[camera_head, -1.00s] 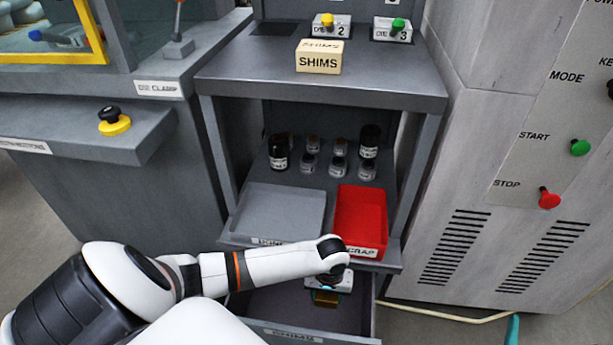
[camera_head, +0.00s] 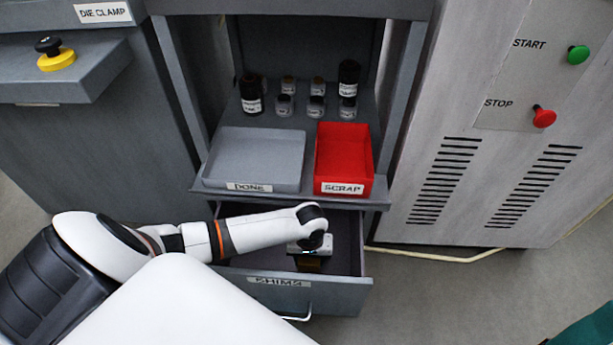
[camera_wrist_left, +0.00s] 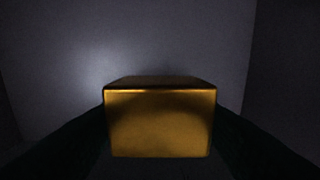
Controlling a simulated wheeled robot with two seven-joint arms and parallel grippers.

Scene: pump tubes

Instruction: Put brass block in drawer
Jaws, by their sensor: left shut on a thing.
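The drawer (camera_head: 295,292), labelled SHIMS, is pulled open below the shelf. The brass block (camera_wrist_left: 160,122) fills the middle of the left wrist view, between the two dark fingers. Grey surfaces lie behind the block in the wrist view; I cannot tell whether the block touches the drawer floor. My right gripper is not in view.
Above the drawer, a shelf holds a grey DONE tray (camera_head: 207,172) and a red SCRAP bin (camera_head: 345,187). Several small bottles stand behind them. A machine cabinet (camera_head: 490,190) with START and STOP buttons stands to the right. The visible drawer floor around the gripper looks clear.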

